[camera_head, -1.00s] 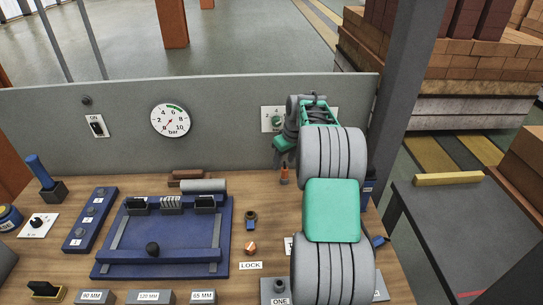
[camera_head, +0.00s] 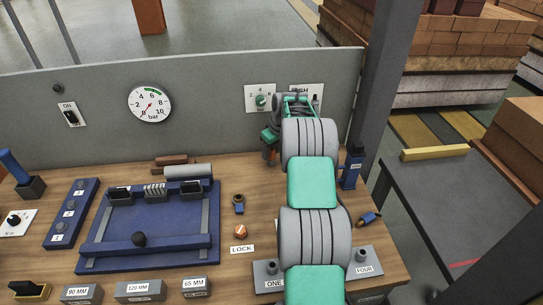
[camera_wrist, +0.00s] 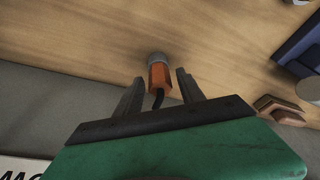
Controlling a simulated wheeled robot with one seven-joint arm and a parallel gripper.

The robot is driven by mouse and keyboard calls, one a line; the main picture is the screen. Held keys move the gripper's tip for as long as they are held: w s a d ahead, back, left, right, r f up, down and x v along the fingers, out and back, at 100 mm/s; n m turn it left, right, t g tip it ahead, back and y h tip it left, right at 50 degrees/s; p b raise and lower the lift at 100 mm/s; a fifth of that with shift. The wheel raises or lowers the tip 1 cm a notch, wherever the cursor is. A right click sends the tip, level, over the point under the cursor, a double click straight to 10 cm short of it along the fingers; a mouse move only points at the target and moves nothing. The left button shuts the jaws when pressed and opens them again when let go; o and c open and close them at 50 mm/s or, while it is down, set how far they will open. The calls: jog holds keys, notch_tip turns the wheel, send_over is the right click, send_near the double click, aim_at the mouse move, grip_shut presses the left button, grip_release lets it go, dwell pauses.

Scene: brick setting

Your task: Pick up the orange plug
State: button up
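The orange plug (camera_wrist: 160,77) has a grey end and a dark cable running back from it toward my gripper. In the wrist view it lies between the two open finger tips of my gripper (camera_wrist: 160,78), with a gap visible on each side. In the head view my gripper (camera_head: 269,137) is low over the back of the bench near the grey panel. A bit of the plug (camera_head: 271,156) shows just below it there, partly hidden by my arm. I cannot tell how high the fingers are above the wood.
A blue clamp fixture (camera_head: 147,257) stands on the bench to the left. The grey back panel (camera_head: 215,115) rises close behind my gripper. A blue holder (camera_head: 352,170) stands right of my arm.

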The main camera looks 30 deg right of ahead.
grip_shut()
jog(key=shift+r, duration=0.1)
dwell(0.5)
